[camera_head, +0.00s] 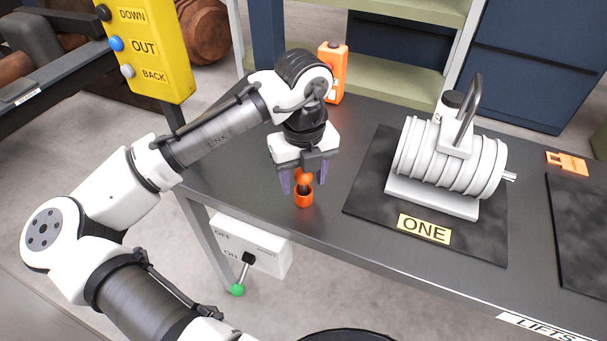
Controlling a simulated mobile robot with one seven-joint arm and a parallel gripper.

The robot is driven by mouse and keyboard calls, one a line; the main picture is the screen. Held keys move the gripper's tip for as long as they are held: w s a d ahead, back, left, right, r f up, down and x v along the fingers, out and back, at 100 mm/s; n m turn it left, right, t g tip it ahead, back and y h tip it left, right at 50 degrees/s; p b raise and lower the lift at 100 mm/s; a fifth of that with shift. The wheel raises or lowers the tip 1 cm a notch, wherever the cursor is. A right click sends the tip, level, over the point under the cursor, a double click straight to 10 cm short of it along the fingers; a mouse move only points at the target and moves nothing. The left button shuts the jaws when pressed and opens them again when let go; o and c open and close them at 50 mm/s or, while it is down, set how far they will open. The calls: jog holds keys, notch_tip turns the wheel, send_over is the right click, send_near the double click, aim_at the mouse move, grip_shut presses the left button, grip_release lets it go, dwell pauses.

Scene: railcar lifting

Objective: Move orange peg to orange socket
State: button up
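My gripper (303,181) points down over the near left part of the dark table. Its two purple fingers are spread, one on each side of a small orange peg (304,179), with a gap showing on both sides. The peg's rounded top stands at the mouth of an orange cup-like socket (303,199) on the table, just below the fingers. Whether the peg sits fully inside the socket is hard to tell. The peg's lower part is hidden.
A white ribbed cylinder (450,158) with a curved handle stands on a black mat labelled ONE (364,207). An upright orange box (333,72) is behind my arm. A flat orange piece (567,162) lies far right. A yellow button panel (150,45) hangs upper left.

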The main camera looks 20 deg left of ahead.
jog(key=shift+r, duration=0.1)
notch_tip(320, 180, up, 12)
jog(key=shift+p, duration=0.4)
dwell(0.3)
